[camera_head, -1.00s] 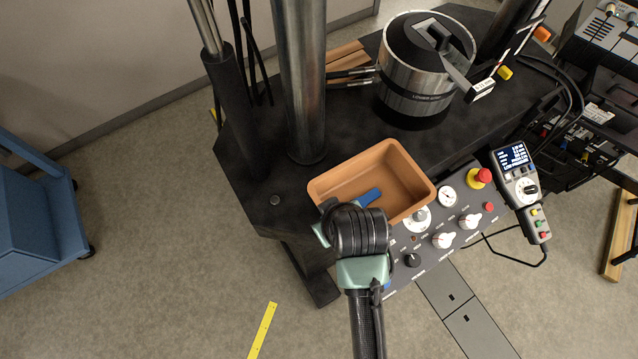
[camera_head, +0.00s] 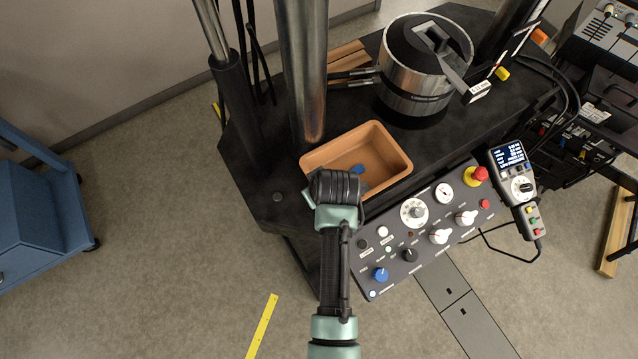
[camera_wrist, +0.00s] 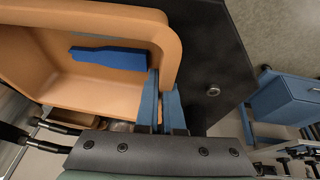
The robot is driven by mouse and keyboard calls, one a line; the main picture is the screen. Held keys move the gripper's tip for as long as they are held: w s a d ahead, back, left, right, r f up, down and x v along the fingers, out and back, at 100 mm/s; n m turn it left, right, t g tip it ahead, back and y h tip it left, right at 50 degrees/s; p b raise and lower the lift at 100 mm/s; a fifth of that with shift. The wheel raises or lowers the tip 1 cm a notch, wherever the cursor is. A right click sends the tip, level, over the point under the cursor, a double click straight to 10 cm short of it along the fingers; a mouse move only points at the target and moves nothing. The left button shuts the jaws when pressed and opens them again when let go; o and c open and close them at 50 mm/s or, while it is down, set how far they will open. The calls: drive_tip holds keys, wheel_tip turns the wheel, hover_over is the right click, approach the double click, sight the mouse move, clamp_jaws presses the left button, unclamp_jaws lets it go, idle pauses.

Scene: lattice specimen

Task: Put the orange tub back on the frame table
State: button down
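The orange tub (camera_head: 388,163) is over the near-left part of the black frame table (camera_head: 257,168), beside a metal column. I cannot tell whether its base touches the tabletop. A blue piece (camera_wrist: 108,58) lies inside the tub. My gripper (camera_head: 338,188) is at the tub's near-left side. In the wrist view, its two blue fingers (camera_wrist: 161,100) are closed around the tub's rim, one on each side of the wall. The tub (camera_wrist: 60,85) fills the left of that view, with the dark tabletop (camera_wrist: 215,65) on its right.
A control panel (camera_head: 425,250) with knobs slopes along the table's front edge, right of the tub. A round metal vessel (camera_head: 412,85) stands behind it. The steel column (camera_head: 303,75) rises close behind the tub. A blue cabinet (camera_head: 38,220) stands at the far left.

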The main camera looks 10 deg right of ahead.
drive_tip(key=shift+f, duration=0.15)
drive_tip(key=c, duration=1)
unclamp_jaws()
drive_tip(key=shift+c, duration=0.2)
drive_tip(key=v, duration=1.2)
drive_tip(key=shift+b, duration=0.35)
